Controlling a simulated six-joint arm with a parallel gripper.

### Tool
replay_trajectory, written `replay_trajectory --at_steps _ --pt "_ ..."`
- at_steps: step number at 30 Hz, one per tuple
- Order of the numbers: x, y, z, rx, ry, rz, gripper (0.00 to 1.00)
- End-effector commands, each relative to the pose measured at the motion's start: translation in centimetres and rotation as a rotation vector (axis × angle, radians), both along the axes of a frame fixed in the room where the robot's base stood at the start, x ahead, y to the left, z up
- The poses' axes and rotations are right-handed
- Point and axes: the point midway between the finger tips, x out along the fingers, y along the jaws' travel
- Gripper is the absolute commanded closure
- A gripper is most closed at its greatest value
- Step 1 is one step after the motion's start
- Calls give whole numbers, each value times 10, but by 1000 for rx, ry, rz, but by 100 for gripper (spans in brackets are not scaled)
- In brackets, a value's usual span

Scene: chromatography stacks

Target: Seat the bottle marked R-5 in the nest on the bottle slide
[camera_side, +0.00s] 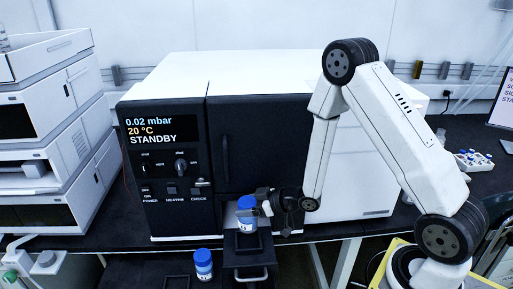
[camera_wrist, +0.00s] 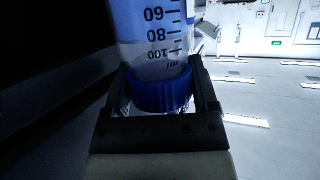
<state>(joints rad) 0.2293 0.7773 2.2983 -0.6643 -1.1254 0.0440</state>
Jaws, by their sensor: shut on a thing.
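A clear graduated bottle with a blue cap (camera_side: 246,202) is held upright in my gripper (camera_side: 258,203). In the wrist view the fingers of my gripper (camera_wrist: 162,88) are shut on both sides of the bottle's blue cap (camera_wrist: 160,92), and the bottle's printed scale faces the camera. I cannot read an R-5 mark on it. The black bottle slide (camera_side: 252,259), with a metal handle at its front, extends below the bottle. The bottle's base is at or just above the slide; I cannot tell whether it touches. The nest itself is hidden.
A second blue-capped bottle (camera_side: 203,265) stands left of the slide; its mark is unreadable. The black-fronted instrument (camera_side: 165,180), showing STANDBY, rises close behind the slide. White stacked modules (camera_side: 55,140) stand at left. A rack of small vials (camera_side: 474,161) is far right.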

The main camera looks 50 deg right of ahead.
Motion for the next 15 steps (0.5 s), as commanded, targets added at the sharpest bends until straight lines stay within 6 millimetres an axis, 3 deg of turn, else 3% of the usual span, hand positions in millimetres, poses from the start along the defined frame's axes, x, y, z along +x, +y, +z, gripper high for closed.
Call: replay_trajectory --at_steps 15 --pt "0 0 -23 0 0 0 97"
